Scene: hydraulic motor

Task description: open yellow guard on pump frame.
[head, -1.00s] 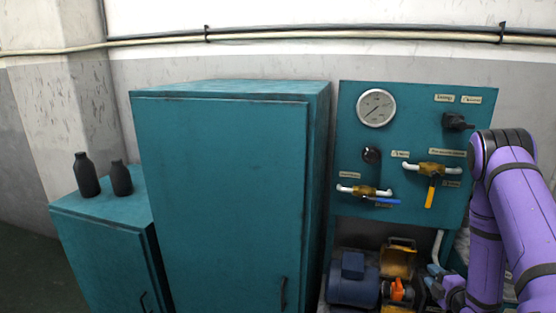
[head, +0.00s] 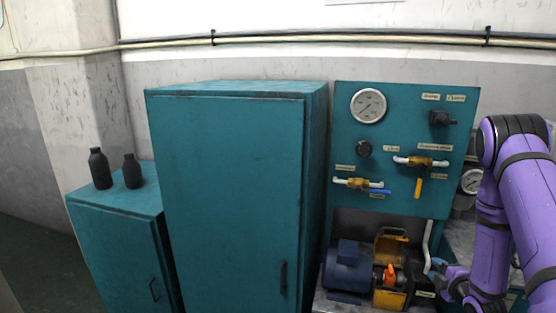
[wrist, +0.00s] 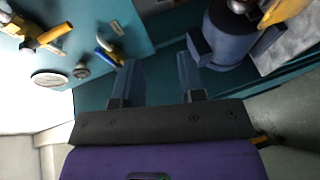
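The yellow guard (head: 390,250) is on the pump frame at the lower right of the head view. It stands raised and tilted back behind an orange coupling (head: 390,274), which is exposed. A yellow lower part (head: 389,299) sits in front of the coupling. A yellow piece (wrist: 284,10) shows at the top right of the wrist view, cut by the edge. My gripper (head: 436,268) is to the right of the guard, apart from it. In the wrist view my gripper (wrist: 157,62) has its two fingers spread with nothing between them.
A blue motor (head: 348,270) sits left of the guard. Above is a teal panel (head: 400,130) with a gauge (head: 368,106) and valves with a yellow handle (head: 418,188) and a blue handle (head: 380,192). A tall teal cabinet (head: 230,190) stands left. A grey pipe (head: 427,245) runs beside my gripper.

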